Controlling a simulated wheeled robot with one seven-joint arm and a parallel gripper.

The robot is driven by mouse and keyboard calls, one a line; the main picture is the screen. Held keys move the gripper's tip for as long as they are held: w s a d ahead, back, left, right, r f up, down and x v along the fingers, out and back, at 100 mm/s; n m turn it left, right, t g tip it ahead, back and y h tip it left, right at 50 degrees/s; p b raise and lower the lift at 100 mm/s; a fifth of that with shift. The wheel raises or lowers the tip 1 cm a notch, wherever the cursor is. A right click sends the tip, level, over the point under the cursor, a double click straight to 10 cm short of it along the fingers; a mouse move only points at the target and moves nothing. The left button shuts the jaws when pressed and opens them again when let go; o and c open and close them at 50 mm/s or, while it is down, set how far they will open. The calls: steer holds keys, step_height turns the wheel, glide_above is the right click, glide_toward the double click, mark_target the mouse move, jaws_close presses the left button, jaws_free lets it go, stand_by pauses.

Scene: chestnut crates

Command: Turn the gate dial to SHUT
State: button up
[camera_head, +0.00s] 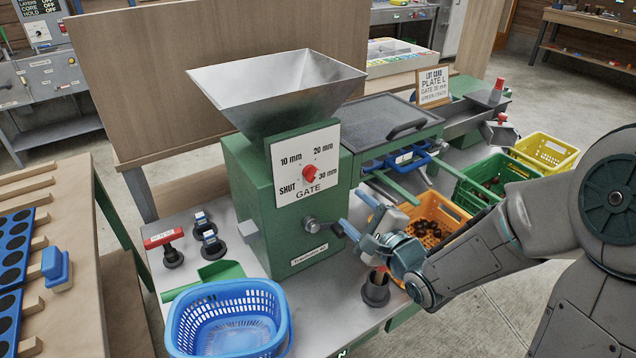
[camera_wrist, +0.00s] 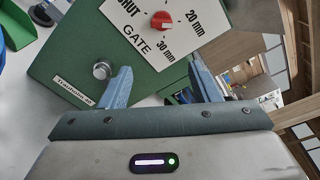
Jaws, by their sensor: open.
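The gate dial is a red knob (camera_head: 308,174) on a white plate (camera_head: 287,195) on the front of the green machine (camera_head: 255,200). The plate reads SHUT at lower left, 10 mm at upper left, 20 mm at upper right and 30 mm at lower right. I cannot clearly tell where the knob points. In the wrist view the red knob (camera_wrist: 163,20) is near the top edge, beyond the fingertips. My gripper (camera_head: 357,213) is open and empty, to the lower right of the knob and apart from it. It also shows in the wrist view (camera_wrist: 160,68).
A metal hopper (camera_head: 280,85) tops the machine. A grey knob (camera_head: 312,225) sits below the plate. A blue basket (camera_head: 228,310) stands in front. Orange (camera_head: 440,205), green (camera_head: 490,180) and yellow (camera_head: 545,150) crates stand at right.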

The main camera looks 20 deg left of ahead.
mark_target(314, 177)
steer(key=shift+m+y, duration=0.5)
steer(key=shift+y, duration=0.2)
steer(key=x, duration=1.4)
steer(key=shift+s+a+r+b, duration=0.25)
steer(key=shift+s+a+b, duration=0.1)
steer(key=shift+a, duration=0.05)
steer(key=c, duration=1)
